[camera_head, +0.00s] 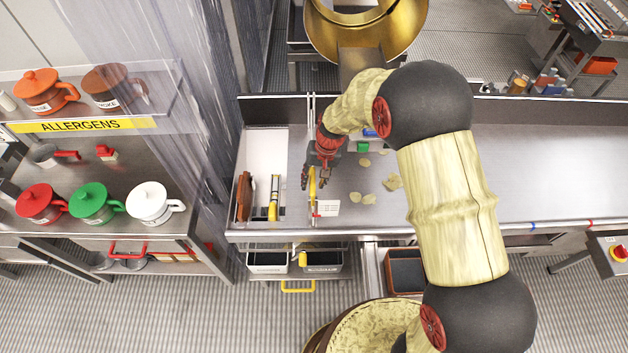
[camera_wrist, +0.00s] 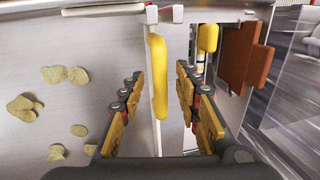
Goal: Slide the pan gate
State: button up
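The pan gate appears to be the thin upright plate with a yellow handle (camera_head: 312,183) at the left end of the steel pan (camera_head: 450,150). In the wrist view the yellow handle (camera_wrist: 158,85) stands between my two fingers. My gripper (camera_wrist: 158,74) is open, with a visible gap on both sides of the handle. In the head view my gripper (camera_head: 315,176) is over the gate, and its fingers partly hide the handle.
Left of the gate is a white bay with another yellow-handled tool (camera_head: 273,197) and a brown block (camera_head: 244,195). Pale chips (camera_head: 392,182) lie in the pan on the right. A white label card (camera_head: 327,208) stands near the front edge. A clear curtain hangs at left.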

jog(key=shift+c, duration=1.2)
grip_shut()
